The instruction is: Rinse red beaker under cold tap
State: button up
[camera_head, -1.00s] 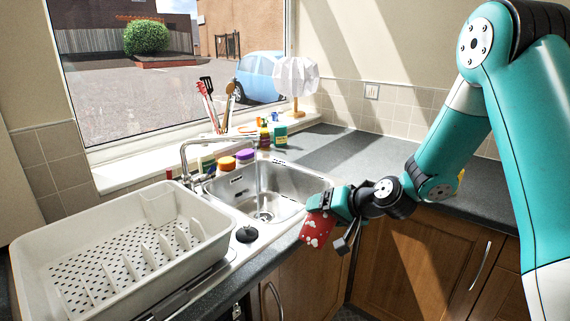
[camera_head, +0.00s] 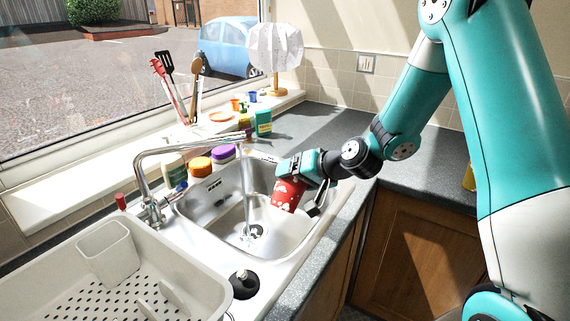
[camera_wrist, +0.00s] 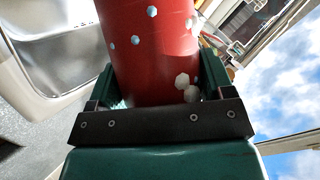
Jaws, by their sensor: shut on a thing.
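My gripper (camera_head: 304,184) is shut on the red beaker (camera_head: 287,195), which has white spots. It holds the beaker tilted over the right part of the steel sink basin (camera_head: 208,209). In the wrist view the beaker (camera_wrist: 150,45) sits between the two fingers; its far end is out of frame. The chrome tap (camera_head: 150,165) arches over the basin from the left. A thin stream of water (camera_head: 245,195) falls from its spout towards the drain. The beaker is to the right of the stream and appears apart from it. A small blue mark (camera_head: 182,186) shows at the tap's base.
A white dish rack (camera_head: 190,270) stands left of the sink, with a black plug (camera_head: 243,283) beside it. Orange-lidded (camera_head: 200,165) and purple-lidded (camera_head: 222,153) pots line the basin's back. Utensils (camera_head: 178,90) and a lamp (camera_head: 275,48) stand behind. The right worktop (camera_head: 330,135) is clear.

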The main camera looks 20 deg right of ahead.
jog(key=shift+w+a, duration=0.25)
jog(key=shift+w, duration=0.25)
jog(key=w+a+f, duration=0.3)
jog(key=w+a, duration=0.4)
jog(key=w, duration=0.5)
jog(key=shift+a+f+p, duration=0.3)
jog(key=shift+f, duration=0.05)
jog(key=shift+w+d, duration=0.1)
jog(key=shift+w+d, duration=0.25)
jog(key=shift+d, duration=0.1)
jog(key=shift+s+a, duration=0.1)
dwell(0.4)
jog(key=shift+s+a+b, duration=0.2)
jog(key=shift+a+b, duration=0.1)
jog(key=shift+a, duration=0.05)
jog(key=shift+s, duration=0.25)
jog(key=shift+s, duration=0.35)
